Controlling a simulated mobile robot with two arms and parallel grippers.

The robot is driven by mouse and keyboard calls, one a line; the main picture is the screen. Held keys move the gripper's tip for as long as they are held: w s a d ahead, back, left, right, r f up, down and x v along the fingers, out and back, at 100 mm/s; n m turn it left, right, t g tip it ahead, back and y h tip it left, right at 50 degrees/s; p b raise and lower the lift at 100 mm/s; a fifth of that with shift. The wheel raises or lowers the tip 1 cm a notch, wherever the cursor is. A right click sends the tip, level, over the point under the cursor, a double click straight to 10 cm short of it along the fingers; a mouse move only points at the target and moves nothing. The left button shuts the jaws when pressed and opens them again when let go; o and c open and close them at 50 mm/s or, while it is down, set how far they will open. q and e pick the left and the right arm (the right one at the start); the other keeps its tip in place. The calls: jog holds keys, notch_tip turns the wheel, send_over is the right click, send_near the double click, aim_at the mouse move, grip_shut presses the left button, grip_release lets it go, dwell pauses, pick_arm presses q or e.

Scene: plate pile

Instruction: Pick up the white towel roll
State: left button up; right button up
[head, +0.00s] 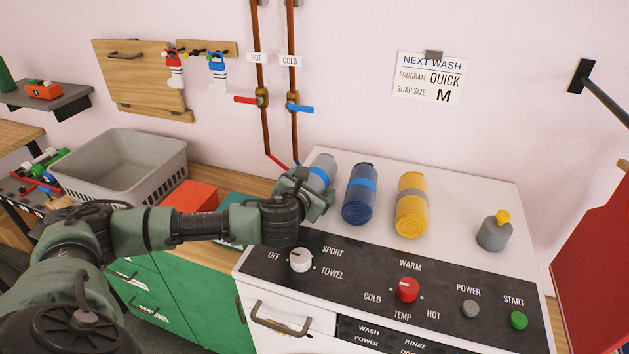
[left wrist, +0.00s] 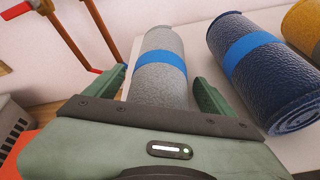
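The white towel roll (head: 322,166), pale grey-white with a blue band, lies on top of the washing machine (head: 440,180) at its left end. In the left wrist view the towel roll (left wrist: 161,60) points away from me, its near end hidden behind the gripper body. My left gripper (head: 314,186) is at the roll and covers part of it in the head view. In the left wrist view the left gripper (left wrist: 162,92) is open, with one green finger on each side of the roll. My right gripper is not in view.
A dark blue roll (head: 360,195) lies close to the right, then a yellow roll (head: 411,205) and a grey container with a yellow top (head: 494,232). Pipes with red and blue handles (head: 299,107) stand behind. A grey basket (head: 120,170) and orange box (head: 190,196) are left.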

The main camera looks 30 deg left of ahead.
pick_arm(q)
jog(key=c, duration=1.5)
